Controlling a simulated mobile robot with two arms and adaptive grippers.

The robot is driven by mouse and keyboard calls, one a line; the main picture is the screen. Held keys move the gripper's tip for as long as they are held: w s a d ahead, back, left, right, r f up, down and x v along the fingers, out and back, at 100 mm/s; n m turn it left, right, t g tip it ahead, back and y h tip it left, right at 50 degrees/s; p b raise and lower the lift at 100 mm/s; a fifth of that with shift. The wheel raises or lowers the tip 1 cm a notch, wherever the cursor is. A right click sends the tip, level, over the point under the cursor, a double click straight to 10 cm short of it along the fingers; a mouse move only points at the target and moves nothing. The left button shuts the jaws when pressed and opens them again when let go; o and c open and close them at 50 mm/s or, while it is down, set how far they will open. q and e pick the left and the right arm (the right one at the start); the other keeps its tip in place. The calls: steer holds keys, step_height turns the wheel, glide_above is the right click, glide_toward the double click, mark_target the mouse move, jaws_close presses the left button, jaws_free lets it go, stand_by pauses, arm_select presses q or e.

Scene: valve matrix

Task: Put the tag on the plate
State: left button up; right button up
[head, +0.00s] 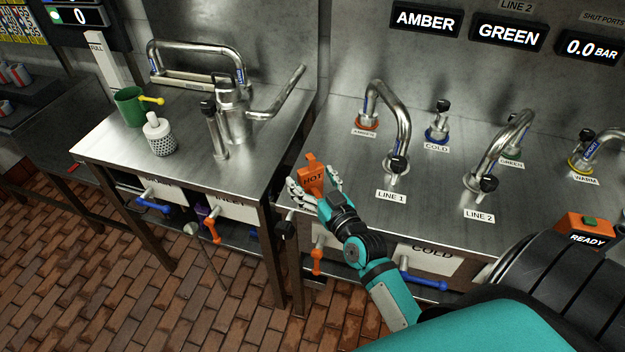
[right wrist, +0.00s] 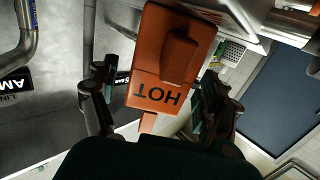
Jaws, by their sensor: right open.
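An orange tag (head: 313,172) marked HOT stands at the front left corner of the right steel counter. My right gripper (head: 318,188) is open, with its fingers on either side of the tag. In the right wrist view the tag (right wrist: 155,92) appears upside down between the two fingers (right wrist: 160,105), with gaps showing at its sides. A white plate (head: 328,238) on the counter front is partly hidden behind my right arm. Another white plate (head: 432,254) there reads COLD. I cannot tell which plate the task means. My left gripper is not in view.
Taps labelled LINE 1 (head: 397,130) and LINE 2 (head: 496,150) rise from the right counter (head: 335,135). An orange lever (head: 317,262) and a blue lever (head: 424,280) project below its front edge.

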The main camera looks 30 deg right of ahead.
steer(key=shift+r, duration=0.1)
steer(key=s+a+b, duration=0.1)
steer(key=s, duration=1.1)
steer(key=shift+r+b, duration=0.35)
steer(key=shift+b, duration=0.05)
